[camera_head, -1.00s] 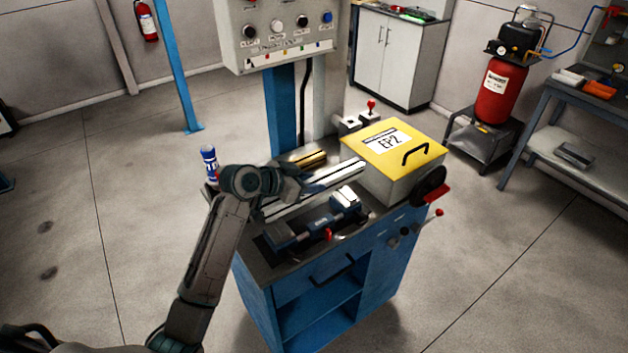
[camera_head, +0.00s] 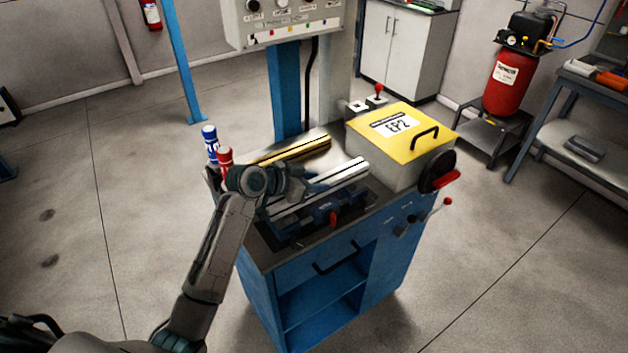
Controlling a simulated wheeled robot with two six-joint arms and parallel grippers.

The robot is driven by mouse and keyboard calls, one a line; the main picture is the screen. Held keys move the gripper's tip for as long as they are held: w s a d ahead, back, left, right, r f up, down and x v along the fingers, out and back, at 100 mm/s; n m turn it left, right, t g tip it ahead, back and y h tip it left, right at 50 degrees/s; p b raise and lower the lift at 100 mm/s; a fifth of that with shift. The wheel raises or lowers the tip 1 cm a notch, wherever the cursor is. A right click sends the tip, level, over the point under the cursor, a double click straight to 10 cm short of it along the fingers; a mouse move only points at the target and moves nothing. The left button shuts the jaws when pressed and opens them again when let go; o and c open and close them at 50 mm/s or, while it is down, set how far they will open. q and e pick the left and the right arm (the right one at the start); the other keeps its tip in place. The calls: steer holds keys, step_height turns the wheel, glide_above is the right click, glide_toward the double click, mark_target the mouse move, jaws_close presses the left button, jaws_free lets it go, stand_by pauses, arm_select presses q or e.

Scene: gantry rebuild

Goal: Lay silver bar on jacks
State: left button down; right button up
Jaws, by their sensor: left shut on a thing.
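The silver bar (camera_head: 345,175) is a long shiny bar lying diagonally across the blue workbench. My left gripper (camera_head: 303,187) comes in from the left and is shut on it near its middle. The bar is over the blue jack-like device (camera_head: 322,212) with a red handle, and hides most of it. I cannot tell whether the bar touches it or hangs just above. A gold bar (camera_head: 305,150) lies behind the silver bar, partly hidden by my gripper. My right gripper is not in view.
A grey box with a yellow lid (camera_head: 400,128) marked EP2 stands right of the bar's end. A blue can (camera_head: 210,140) and a red can (camera_head: 226,160) stand at the left edge. A control panel (camera_head: 285,18) rises behind.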

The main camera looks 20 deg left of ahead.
arm_select(q)
steer(key=shift+f, duration=0.1)
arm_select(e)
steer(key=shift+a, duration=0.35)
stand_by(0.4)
arm_select(q)
steer(key=c, duration=0.8)
jaws_free()
steer(key=shift+c, duration=0.2)
steer(key=shift+s, duration=0.1)
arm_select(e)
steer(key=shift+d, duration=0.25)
arm_select(q)
steer(key=shift+f, duration=0.1)
steer(key=shift+s+a+r, duration=0.2)
steer(key=shift+s+a, duration=0.1)
steer(key=b+v, duration=0.3)
steer(key=v, duration=0.5)
steer(key=shift+s, duration=0.15)
steer(key=shift+v, duration=0.9)
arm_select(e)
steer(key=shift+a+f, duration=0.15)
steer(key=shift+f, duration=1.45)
arm_select(q)
steer(key=shift+r, duration=0.1)
